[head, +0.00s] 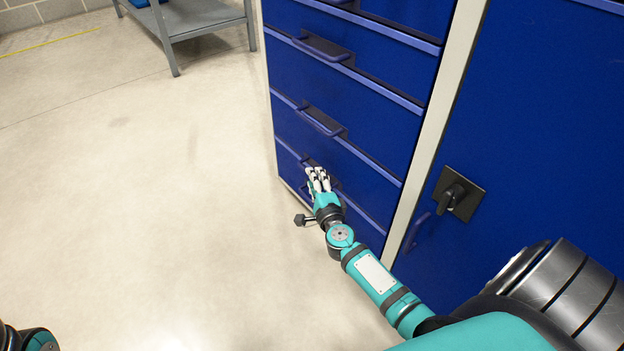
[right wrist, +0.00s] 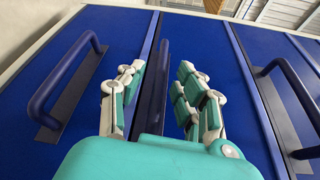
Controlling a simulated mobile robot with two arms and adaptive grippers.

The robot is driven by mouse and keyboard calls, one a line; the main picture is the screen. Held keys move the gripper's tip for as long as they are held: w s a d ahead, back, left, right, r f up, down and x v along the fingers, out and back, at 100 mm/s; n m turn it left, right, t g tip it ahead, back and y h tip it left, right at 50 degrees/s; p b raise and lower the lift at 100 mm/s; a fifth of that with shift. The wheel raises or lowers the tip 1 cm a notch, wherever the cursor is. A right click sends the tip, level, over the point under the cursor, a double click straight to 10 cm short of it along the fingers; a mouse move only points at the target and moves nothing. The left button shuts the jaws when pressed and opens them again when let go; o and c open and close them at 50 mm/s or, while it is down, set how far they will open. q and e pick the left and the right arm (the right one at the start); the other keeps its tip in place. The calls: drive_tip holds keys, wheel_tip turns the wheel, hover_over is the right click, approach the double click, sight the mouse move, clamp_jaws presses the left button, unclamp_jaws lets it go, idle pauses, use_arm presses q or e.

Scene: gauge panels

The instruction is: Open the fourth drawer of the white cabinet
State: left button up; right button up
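The white-framed cabinet (head: 425,150) with blue drawer fronts stands at the right of the head view, and its visible drawers look closed. My left gripper is not in view.
Other drawer handles (head: 322,120) (head: 325,47) lie above the gripper. A blue door with a black latch (head: 457,194) is to the right. A grey table (head: 195,20) stands at the back. The floor left of the cabinet is clear.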

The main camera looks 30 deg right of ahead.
drive_tip(key=shift+x, duration=1.15)
clamp_jaws()
